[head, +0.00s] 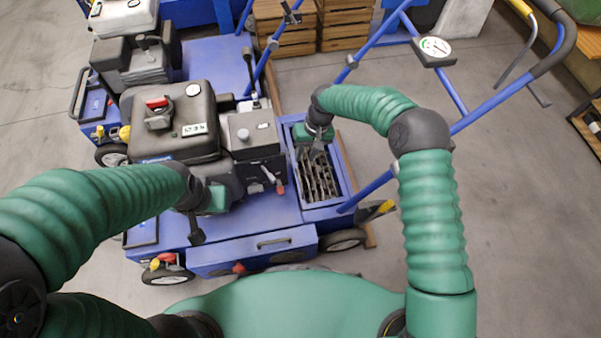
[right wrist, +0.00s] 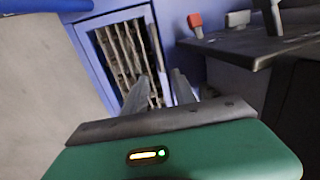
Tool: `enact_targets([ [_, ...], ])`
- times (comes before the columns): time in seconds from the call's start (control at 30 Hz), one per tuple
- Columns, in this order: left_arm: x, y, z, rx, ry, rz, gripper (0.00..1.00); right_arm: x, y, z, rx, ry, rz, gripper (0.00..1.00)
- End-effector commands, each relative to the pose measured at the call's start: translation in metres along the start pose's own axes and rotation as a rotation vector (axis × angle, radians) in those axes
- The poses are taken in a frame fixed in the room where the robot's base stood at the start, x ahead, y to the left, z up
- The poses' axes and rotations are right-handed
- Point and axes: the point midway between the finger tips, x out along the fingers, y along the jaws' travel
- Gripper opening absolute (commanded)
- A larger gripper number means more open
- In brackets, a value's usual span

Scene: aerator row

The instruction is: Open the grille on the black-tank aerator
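The black-tank aerator (head: 240,215) stands in front of me, with a blue deck and a black tank (head: 185,125) with a red cap. At its right end a blue-framed bay shows a slatted grille (head: 325,180), also in the right wrist view (right wrist: 125,55). I cannot tell whether it is fully shut. My right gripper (head: 317,150) is over the far part of the bay. In the right wrist view its two fingers (right wrist: 160,82) are apart, pointing at the slats, with nothing visible between them. My left gripper (head: 197,230) is over the deck's front left; its fingers are unclear.
A second aerator with a white tank (head: 125,15) stands behind on the left. Blue handlebars (head: 375,185) rise on the right of the bay, close to my right arm. Wooden crates (head: 345,25) stand at the back.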

Motion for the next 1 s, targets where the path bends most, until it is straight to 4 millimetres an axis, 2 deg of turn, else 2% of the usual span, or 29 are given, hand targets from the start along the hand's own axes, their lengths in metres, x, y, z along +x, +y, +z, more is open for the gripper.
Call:
enact_targets([
  [0.03, 0.012, 0.000, 0.003, -0.001, 0.000, 0.000, 0.00, 0.021, 0.000, 0.000, 0.000, -0.001, -0.001, 0.32],
  [0.2, 0.030, 0.000, 0.007, -0.001, -0.001, 0.000, 0.00, 0.063, 0.002, 0.000, 0.000, 0.000, -0.002, 0.32],
  [0.4, 0.041, 0.000, 0.010, -0.001, -0.001, 0.000, 0.00, 0.090, 0.001, 0.000, 0.001, 0.002, -0.003, 0.32],
  [0.73, 0.041, 0.000, 0.010, -0.001, -0.001, 0.000, 0.00, 0.093, 0.000, -0.001, 0.000, 0.003, -0.001, 0.32],
  [1.0, 0.041, 0.000, 0.010, -0.001, -0.001, 0.000, 0.00, 0.093, 0.001, -0.001, 0.001, 0.002, -0.001, 0.00],
])
